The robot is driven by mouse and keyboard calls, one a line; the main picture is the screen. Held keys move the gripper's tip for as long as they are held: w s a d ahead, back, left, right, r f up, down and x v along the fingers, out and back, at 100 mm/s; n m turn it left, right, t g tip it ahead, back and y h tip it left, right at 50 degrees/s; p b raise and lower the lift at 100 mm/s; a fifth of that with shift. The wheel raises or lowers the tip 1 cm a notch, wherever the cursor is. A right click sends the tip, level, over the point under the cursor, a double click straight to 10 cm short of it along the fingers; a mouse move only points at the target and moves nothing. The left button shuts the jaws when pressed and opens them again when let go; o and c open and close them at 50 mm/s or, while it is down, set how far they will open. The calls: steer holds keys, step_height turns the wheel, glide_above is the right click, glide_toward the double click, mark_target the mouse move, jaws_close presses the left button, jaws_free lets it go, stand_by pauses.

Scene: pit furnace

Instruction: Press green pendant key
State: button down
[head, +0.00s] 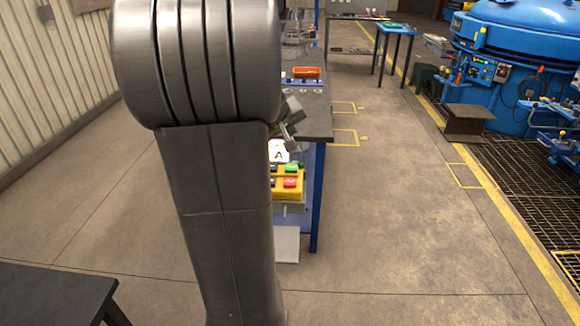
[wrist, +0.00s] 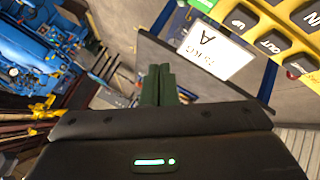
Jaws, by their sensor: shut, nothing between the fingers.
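The yellow pendant (head: 287,190) hangs at the end of the workbench in the head view, partly behind my arm. Its green key (head: 292,167) sits above a red key (head: 290,183). In the wrist view the pendant (wrist: 262,12) fills the upper right corner, tilted, with dark keys marked UP, OUT and IN and a red key (wrist: 302,64). My arm hides most of the gripper in the head view.
A white card marked A (head: 279,151) is just above the pendant; it also shows in the wrist view (wrist: 214,50). The dark workbench (head: 318,118) holds an orange bin (head: 306,72). A blue furnace (head: 520,60) stands at right. Floor right of the bench is clear.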

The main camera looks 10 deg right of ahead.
steer(key=shift+f, duration=0.1)
steer(key=b, duration=0.6)
glide_above(290, 169)
step_height(290, 169, down, 8)
steer(key=shift+r, duration=0.15)
steer(key=shift+f+b, duration=0.5)
steer(key=shift+b, duration=0.2)
steer(key=shift+f, duration=0.1)
stand_by(1.0)
steer(key=shift+f+b, duration=0.3)
steer(key=shift+b, duration=0.3)
steer(key=shift+f+b, duration=0.45)
steer(key=shift+b, duration=0.1)
stand_by(0.4)
stand_by(0.4)
steer(key=shift+r+p, duration=0.6)
steer(key=shift+r, duration=0.3)
